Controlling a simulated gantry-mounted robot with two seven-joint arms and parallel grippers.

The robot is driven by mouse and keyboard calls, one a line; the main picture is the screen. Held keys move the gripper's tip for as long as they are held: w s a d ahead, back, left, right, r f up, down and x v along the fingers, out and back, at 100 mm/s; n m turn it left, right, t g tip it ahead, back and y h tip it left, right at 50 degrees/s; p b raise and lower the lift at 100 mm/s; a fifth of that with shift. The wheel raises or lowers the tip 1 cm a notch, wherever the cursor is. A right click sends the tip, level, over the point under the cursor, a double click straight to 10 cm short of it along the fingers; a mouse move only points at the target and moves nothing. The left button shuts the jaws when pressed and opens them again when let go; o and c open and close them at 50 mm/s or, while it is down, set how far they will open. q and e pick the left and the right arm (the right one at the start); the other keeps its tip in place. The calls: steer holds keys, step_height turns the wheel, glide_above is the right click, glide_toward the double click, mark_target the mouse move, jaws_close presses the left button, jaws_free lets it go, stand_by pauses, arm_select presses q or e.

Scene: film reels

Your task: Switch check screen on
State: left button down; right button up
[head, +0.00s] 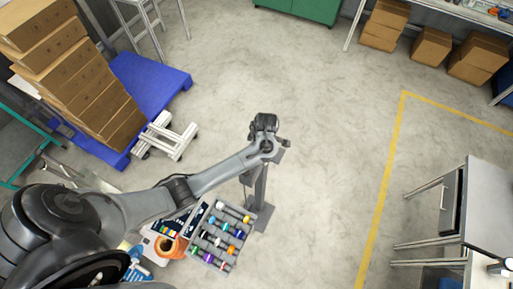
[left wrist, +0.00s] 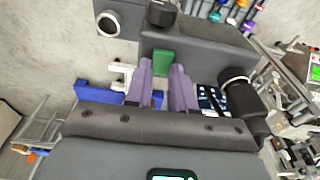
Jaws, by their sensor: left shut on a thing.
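A dark grey device (left wrist: 205,38) with round metal-rimmed fittings spans the upper part of the left wrist view. A small green block (left wrist: 163,62), perhaps its switch, shows at its near side. My left gripper (left wrist: 162,72) has its two fingers on either side of this green block, closed on it. In the head view my left arm reaches from the lower left to the top of a grey stand (head: 260,190). My left gripper (head: 268,146) is there, and my wrist covers most of what the stand carries. No lit screen face shows. My right gripper is not in view.
A grey crate (head: 205,262) of colourful reels and an orange spool (head: 167,247) lie beside the stand. Stacked cartons (head: 75,80) stand on a blue pallet (head: 160,85) at the left. A grey table (head: 490,205) is at the right. The floor between is clear.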

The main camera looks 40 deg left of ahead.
arm_select(q)
steer(key=shift+w+d+r+y, duration=0.1)
steer(key=shift+d+y, duration=0.15)
steer(key=shift+y, duration=0.45)
steer(key=c, duration=1)
jaws_free()
steer(key=shift+o, duration=0.2)
